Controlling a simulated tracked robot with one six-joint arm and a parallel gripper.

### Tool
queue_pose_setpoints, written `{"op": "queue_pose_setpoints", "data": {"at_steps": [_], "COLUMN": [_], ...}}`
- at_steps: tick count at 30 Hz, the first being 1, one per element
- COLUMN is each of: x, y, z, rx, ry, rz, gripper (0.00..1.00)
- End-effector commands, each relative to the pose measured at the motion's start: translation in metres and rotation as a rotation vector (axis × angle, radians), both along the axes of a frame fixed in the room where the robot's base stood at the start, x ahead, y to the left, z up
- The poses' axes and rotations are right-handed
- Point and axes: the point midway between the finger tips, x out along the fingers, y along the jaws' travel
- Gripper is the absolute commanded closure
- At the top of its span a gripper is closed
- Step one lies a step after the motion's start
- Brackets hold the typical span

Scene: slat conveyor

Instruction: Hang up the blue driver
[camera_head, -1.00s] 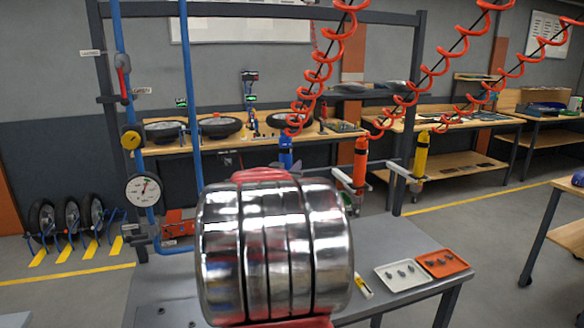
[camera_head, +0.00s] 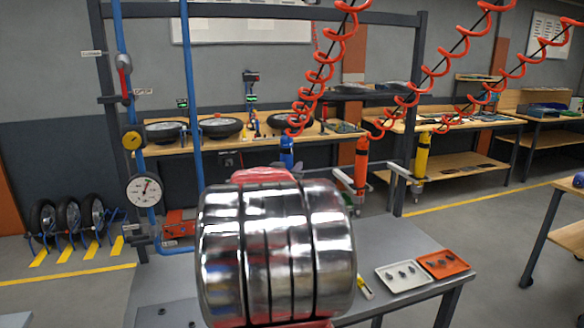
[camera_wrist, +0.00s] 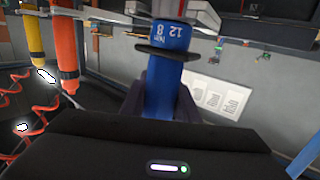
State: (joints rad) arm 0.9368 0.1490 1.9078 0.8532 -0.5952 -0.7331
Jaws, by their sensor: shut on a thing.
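The blue driver (camera_head: 287,150) hangs upright below a coiled red hose, partly hidden behind my arm in the head view. In the wrist view, which is upside down, its blue body (camera_wrist: 168,36) carries white numbers and a black collar (camera_wrist: 167,53). My gripper (camera_wrist: 162,92) is shut on the driver, a dark finger on each side. A grey forked holder (camera_wrist: 205,14) has prongs on both sides of the driver, close to the collar. I cannot tell whether the collar touches the prongs.
The orange driver (camera_head: 361,160) and the yellow driver (camera_head: 421,156) hang beside it at their holders, under red coils. A grey bench (camera_head: 400,240) below bears a white tray (camera_head: 403,277) and an orange tray (camera_head: 443,264). A blue pipe with a gauge (camera_head: 145,190) stands left.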

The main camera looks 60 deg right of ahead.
Motion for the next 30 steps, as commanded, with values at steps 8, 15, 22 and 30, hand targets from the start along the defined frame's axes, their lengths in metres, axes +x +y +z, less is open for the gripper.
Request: {"op": "queue_pose_setpoints", "data": {"at_steps": [8, 15, 22, 30], "x": [0.000, 0.000, -0.001, -0.001], "y": [0.000, 0.000, -0.001, -0.001], "z": [-0.003, -0.006, -0.009, -0.013], "rx": [-0.001, -0.001, -0.001, -0.001], "ry": [0.000, 0.000, 0.000, 0.000], "rz": [-0.001, -0.001, -0.001, -0.001], "gripper": [1.00, 1.00, 1.00, 1.00]}}
